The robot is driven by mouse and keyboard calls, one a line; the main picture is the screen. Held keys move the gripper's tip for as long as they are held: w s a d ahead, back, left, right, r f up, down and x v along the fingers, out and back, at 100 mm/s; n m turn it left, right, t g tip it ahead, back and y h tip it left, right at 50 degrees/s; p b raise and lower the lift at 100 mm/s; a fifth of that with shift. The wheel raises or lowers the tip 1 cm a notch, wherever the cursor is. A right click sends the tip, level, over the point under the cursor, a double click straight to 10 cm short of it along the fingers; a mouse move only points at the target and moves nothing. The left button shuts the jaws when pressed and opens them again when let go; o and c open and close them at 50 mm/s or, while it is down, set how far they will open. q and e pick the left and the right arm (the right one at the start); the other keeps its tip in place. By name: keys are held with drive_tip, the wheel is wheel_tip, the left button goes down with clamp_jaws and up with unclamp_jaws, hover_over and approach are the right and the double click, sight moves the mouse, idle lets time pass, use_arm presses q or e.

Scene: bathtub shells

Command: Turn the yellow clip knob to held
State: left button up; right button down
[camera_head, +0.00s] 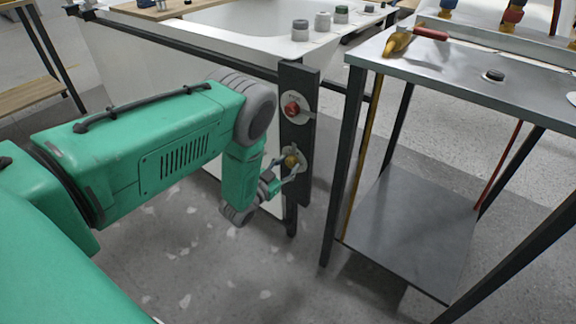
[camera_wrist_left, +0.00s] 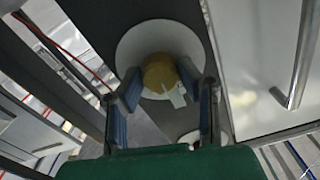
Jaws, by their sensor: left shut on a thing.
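The yellow clip knob (camera_head: 291,161) sits on a pale round plate low on a dark upright panel (camera_head: 299,130) at the tub frame's corner. In the left wrist view the yellow knob (camera_wrist_left: 161,74) shows in front of a white disc, with a small pale tag or pointer on its lower right. My left gripper (camera_head: 284,172) is at the knob, its fingers on either side and closed on it. In the left wrist view the gripper (camera_wrist_left: 162,95) has blue-padded fingers flanking the knob. The knob's marked positions cannot be read. My right gripper is not in view.
A red knob (camera_head: 291,109) is above the yellow one on the same panel. A metal table (camera_head: 470,75) with a lower shelf (camera_head: 410,230) stands close on the right. The white bathtub shell (camera_head: 215,25) is behind. Open floor lies below my arm.

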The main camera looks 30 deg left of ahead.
use_arm(q)
drive_tip(key=m+p, duration=0.1)
drive_tip(key=m, duration=0.3)
drive_tip(key=shift+m, duration=0.4)
drive_tip(key=m, duration=0.4)
drive_tip(key=shift+f, duration=0.1)
drive_tip(key=m, duration=0.5)
drive_tip(key=shift+s+d+f, duration=0.1)
drive_tip(key=shift+f+m+b, duration=0.1)
drive_tip(key=shift+m+b, duration=0.25)
drive_tip(key=shift+m, duration=1.55)
drive_tip(key=shift+s+d, duration=0.1)
drive_tip(key=o, duration=1.1)
drive_tip(key=shift+o, duration=0.2)
